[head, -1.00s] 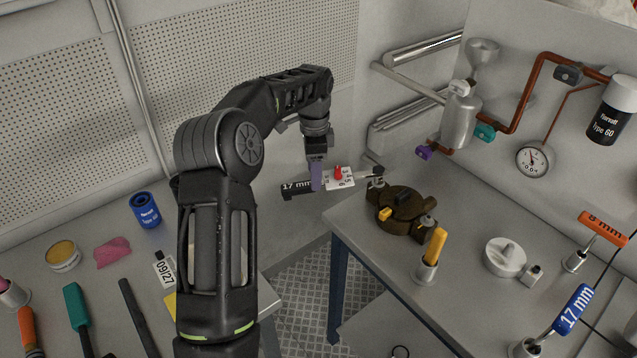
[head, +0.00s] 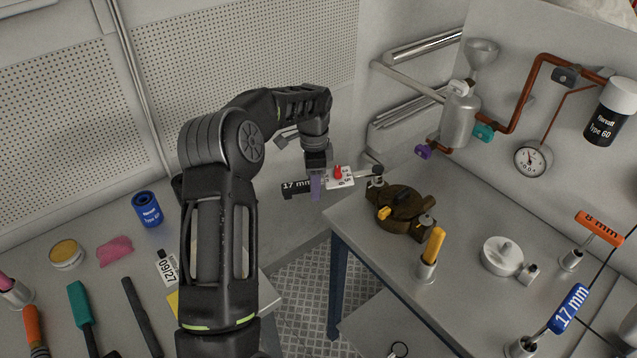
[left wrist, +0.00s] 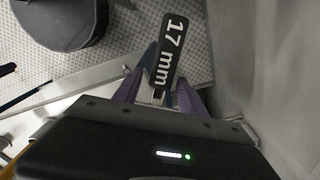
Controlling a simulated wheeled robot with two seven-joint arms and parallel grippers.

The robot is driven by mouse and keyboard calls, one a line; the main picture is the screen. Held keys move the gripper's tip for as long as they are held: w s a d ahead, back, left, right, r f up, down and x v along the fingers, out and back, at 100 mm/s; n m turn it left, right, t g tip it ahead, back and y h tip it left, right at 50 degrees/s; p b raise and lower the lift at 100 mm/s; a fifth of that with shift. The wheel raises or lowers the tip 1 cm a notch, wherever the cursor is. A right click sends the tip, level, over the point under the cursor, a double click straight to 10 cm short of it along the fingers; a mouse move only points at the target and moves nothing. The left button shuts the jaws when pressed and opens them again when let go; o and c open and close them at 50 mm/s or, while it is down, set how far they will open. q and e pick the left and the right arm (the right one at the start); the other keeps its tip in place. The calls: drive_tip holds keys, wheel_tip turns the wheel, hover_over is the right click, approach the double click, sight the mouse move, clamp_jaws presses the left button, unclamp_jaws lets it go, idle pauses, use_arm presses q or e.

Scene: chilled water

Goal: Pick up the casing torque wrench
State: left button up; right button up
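A wrench with a black handle marked "17 mm" (head: 297,187) juts out past the right bench's edge, its far end at a small post beside the brown casing (head: 402,208). A white tag and a red piece show along it. I take it as the casing torque wrench. My left gripper (head: 316,192) is over the handle, fingers pointing down. In the left wrist view the purple fingers (left wrist: 165,75) stand on either side of the handle (left wrist: 172,45) and look open, with no clear grip. Contact is hard to see. My right gripper is not in view.
A blue-handled "17 mm" wrench (head: 569,309) and an orange "8 mm" one (head: 600,228) stand on the right bench (head: 465,300). A yellow-handled tool (head: 433,245) stands near its front edge. A wall and pipes lie behind. Open floor (head: 305,290) shows between the benches.

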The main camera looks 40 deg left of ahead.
use_arm(q)
clamp_jaws()
idle(0.3)
idle(0.9)
